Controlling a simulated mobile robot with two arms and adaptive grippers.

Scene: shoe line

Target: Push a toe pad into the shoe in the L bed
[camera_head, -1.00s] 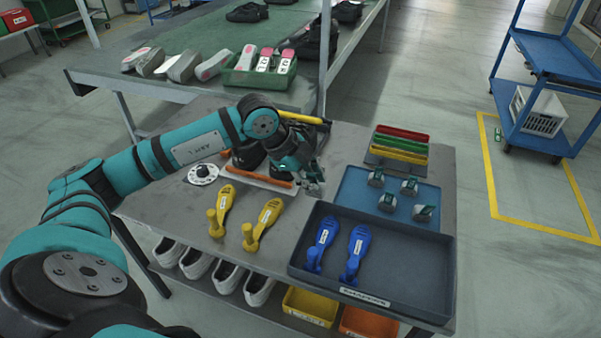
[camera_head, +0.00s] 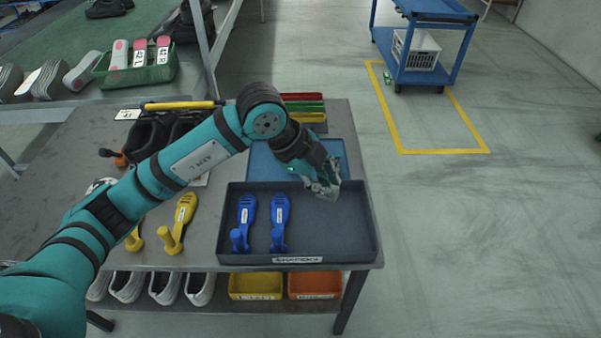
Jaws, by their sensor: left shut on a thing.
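My left gripper (camera_head: 325,188) is over the meeting edge of the blue mat (camera_head: 262,160) and the dark tray (camera_head: 360,225). It is shut on a small grey thing, seemingly a toe pad, mostly hidden by the fingers. A small grey and green piece shows on the mat beside the wrist; my arm hides most of the mat. The dark shoes (camera_head: 148,137) sit in the beds at the back left of the table, partly behind my arm. I cannot make out the L bed's marking. My right gripper is not in view.
Two blue handled tools (camera_head: 279,218) lie in the dark tray, whose right half is clear. Yellow tools (camera_head: 183,215) lie to its left. Coloured strips (camera_head: 305,107) stand behind the mat. White shoes and bins (camera_head: 256,285) are on the shelf below.

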